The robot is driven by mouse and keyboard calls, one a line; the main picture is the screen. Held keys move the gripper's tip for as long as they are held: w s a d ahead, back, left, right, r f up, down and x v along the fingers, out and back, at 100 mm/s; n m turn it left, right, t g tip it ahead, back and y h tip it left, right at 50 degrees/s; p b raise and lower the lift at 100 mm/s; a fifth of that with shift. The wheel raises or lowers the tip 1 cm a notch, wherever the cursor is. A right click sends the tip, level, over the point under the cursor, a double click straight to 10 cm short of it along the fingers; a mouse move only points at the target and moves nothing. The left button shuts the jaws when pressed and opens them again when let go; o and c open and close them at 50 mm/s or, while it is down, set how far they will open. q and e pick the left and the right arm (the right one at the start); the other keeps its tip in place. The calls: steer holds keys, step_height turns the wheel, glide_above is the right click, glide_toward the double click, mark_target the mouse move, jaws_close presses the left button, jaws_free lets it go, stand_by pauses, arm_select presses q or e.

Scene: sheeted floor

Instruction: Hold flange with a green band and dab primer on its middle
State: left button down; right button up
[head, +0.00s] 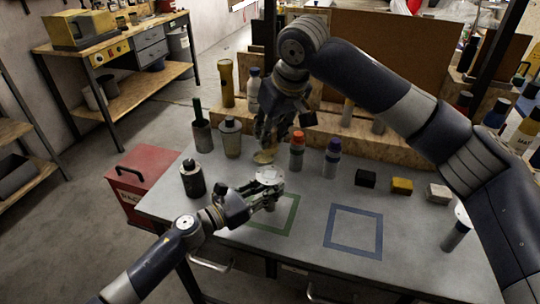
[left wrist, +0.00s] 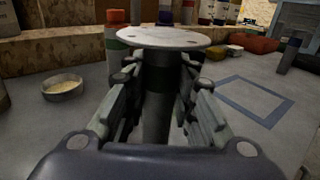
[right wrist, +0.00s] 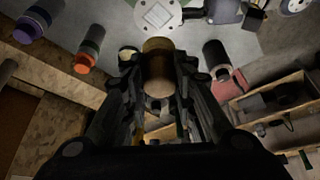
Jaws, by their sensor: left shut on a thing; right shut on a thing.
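My left gripper (head: 272,196) is shut on the stem of a flange (left wrist: 160,38), a pale round plate with small holes on an upright grey stem. A dark band crosses the stem below the plate; its green is hard to make out. The plate has a pale square patch in its middle in the right wrist view (right wrist: 158,14). My right gripper (head: 268,140) is shut on a tan-brown cylindrical tool (right wrist: 158,68), above and behind the flange, apart from it. A shallow dish (left wrist: 62,88) of cream-coloured stuff, likely primer, stands beneath or beside the right gripper. The tool's tip is unclear.
Another flange (head: 456,232) stands right. Green (head: 288,226) and blue (head: 355,249) outlined squares mark the table.

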mark_target(264, 151)
steer(key=shift+a, duration=0.1)
steer(key=shift+w+a+f, duration=0.1)
steer(key=shift+a+f, duration=0.2)
steer(key=shift+f, duration=1)
steer(key=shift+w+a+f, duration=0.1)
steer(key=shift+a+f, duration=0.15)
steer(key=shift+f, duration=1.1)
steer(key=shift+w+a+f, duration=0.1)
steer(key=shift+a+f, duration=0.2)
steer(key=shift+f, duration=1)
steer(key=shift+s+d+f, duration=0.15)
steer(key=shift+s+d, duration=0.05)
steer(key=shift+d, duration=0.5)
steer(key=shift+c, duration=0.3)
steer(key=shift+s+d, duration=0.15)
steer(key=shift+d, duration=0.45)
steer(key=shift+s+d, duration=0.15)
steer(key=shift+d, duration=0.4)
steer(key=a, duration=0.4)
steer(key=shift+w, duration=0.4)
steer(key=shift+d+r, duration=0.1)
steer(key=shift+r, duration=4)
